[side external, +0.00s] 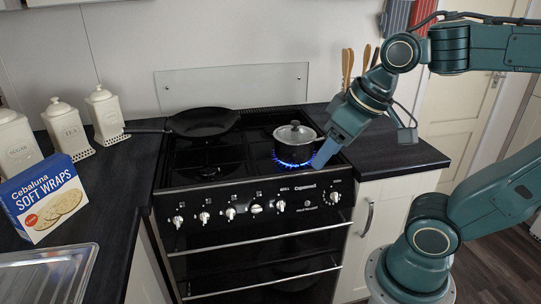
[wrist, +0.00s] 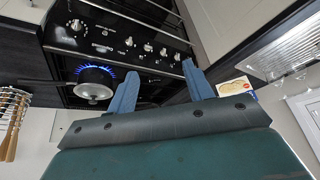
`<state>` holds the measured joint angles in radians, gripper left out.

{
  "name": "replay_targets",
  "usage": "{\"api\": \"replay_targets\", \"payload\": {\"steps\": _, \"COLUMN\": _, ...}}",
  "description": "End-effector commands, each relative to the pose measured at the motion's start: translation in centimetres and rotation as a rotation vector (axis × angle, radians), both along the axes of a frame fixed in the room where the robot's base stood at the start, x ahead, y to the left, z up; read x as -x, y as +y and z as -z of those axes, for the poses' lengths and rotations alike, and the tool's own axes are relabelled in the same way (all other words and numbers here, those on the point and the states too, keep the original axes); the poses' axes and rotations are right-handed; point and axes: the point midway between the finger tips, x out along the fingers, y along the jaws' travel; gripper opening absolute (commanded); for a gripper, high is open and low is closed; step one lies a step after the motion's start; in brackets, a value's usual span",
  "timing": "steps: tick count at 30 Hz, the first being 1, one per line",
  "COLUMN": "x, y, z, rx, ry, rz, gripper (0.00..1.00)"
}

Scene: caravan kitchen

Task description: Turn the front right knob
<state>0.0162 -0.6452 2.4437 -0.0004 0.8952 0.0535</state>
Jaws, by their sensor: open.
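The black cooker (side external: 245,190) has a row of silver knobs along its front panel. The rightmost knob (side external: 335,197) stands apart from the others; it also shows in the wrist view (wrist: 75,24). I cannot read which knob is marked front right. A lidded steel pot (side external: 295,134) sits over a lit blue flame (side external: 290,163) on the right side of the hob. My gripper (side external: 322,160) points down beside the pot, above the hob's right front. In the wrist view, its two blue fingers (wrist: 159,67) are apart with nothing between them.
A black frying pan (side external: 203,122) sits at the back left of the hob. The pot's dark handle (side external: 318,139) points towards my gripper. Dark worktop (side external: 410,150) lies to the right. A wraps box (side external: 45,200) and cream canisters (side external: 105,112) stand left. Space before the panel is clear.

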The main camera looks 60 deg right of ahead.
Motion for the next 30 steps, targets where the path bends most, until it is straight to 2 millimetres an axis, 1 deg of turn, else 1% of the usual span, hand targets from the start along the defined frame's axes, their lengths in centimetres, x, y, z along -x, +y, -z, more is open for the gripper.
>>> {"api": "replay_targets", "payload": {"steps": 7, "x": -4.1, "y": -0.8, "z": 0.2, "rx": -0.039, "ry": 0.077, "rz": 0.112, "gripper": 0.51}}
{"api": "replay_targets", "payload": {"steps": 14, "x": -8.1, "y": -1.7, "z": 1.3, "rx": -0.074, "ry": 0.148, "rz": 0.225, "gripper": 0.51}}
{"api": "replay_targets", "payload": {"steps": 23, "x": -13.3, "y": -3.3, "z": 4.1, "rx": -0.112, "ry": 0.239, "rz": 0.374, "gripper": 0.51}}
{"api": "replay_targets", "payload": {"steps": 30, "x": -17.1, "y": -4.8, "z": 7.5, "rx": -0.137, "ry": 0.31, "rz": 0.496, "gripper": 0.51}}
